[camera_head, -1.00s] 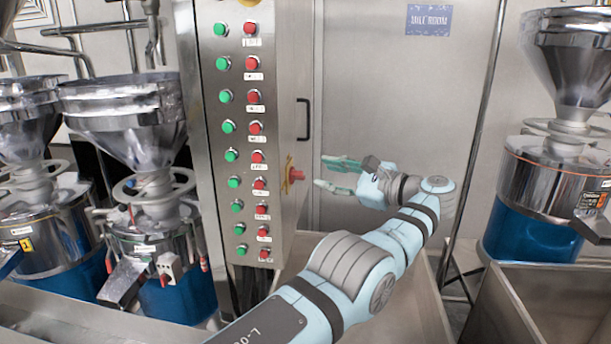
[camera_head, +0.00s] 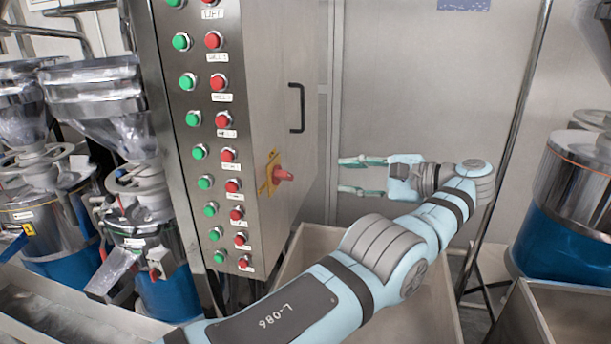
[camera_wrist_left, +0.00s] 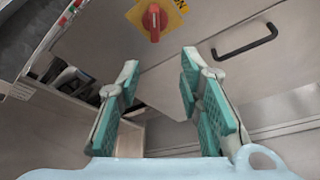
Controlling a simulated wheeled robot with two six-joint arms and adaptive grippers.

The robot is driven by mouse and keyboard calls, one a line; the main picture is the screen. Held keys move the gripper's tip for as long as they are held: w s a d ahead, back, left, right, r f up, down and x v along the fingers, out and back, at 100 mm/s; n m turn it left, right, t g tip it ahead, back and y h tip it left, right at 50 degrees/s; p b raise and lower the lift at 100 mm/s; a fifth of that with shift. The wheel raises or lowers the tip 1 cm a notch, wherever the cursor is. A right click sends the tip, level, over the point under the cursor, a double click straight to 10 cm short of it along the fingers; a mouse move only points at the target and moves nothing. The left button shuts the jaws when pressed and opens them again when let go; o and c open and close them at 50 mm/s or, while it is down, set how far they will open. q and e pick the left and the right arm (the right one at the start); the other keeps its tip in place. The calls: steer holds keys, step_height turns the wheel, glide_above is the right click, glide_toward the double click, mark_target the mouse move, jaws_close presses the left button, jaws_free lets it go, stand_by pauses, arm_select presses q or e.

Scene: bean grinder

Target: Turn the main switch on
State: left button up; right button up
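The main switch (camera_head: 283,175) is a red rotary knob on a yellow plate, on the right side face of the steel control cabinet (camera_head: 262,60). It also shows in the left wrist view (camera_wrist_left: 153,20), top centre, beyond the fingertips. My left gripper (camera_head: 347,176) is to the right of the switch in the head view, its two green-padded fingers pointing left at it. In the left wrist view the fingers (camera_wrist_left: 160,72) are spread apart with nothing between them. A gap separates them from the knob. My right gripper is not seen in either view.
A black door handle (camera_head: 297,108) stands out from the cabinet side above the switch. Green and red buttons (camera_head: 222,120) line the cabinet front. Grinders with blue bases (camera_head: 172,295) stand left, and another (camera_head: 560,240) right. A steel bin (camera_head: 310,240) lies below my arm.

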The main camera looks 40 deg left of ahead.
mark_target(290, 176)
arm_select(q)
steer(key=b+x, duration=0.1)
steer(key=x, duration=0.3)
steer(key=s+b+x, duration=0.1)
steer(key=x, duration=0.4)
steer(key=s+b+x, duration=0.1)
steer(key=x, duration=0.4)
steer(key=shift+d+r, duration=0.1)
steer(key=shift+r, duration=0.1)
steer(key=shift+s, duration=0.2)
steer(key=shift+s+r, duration=0.1)
steer(key=shift+s, duration=0.05)
steer(key=shift+w, duration=0.2)
jaws_close()
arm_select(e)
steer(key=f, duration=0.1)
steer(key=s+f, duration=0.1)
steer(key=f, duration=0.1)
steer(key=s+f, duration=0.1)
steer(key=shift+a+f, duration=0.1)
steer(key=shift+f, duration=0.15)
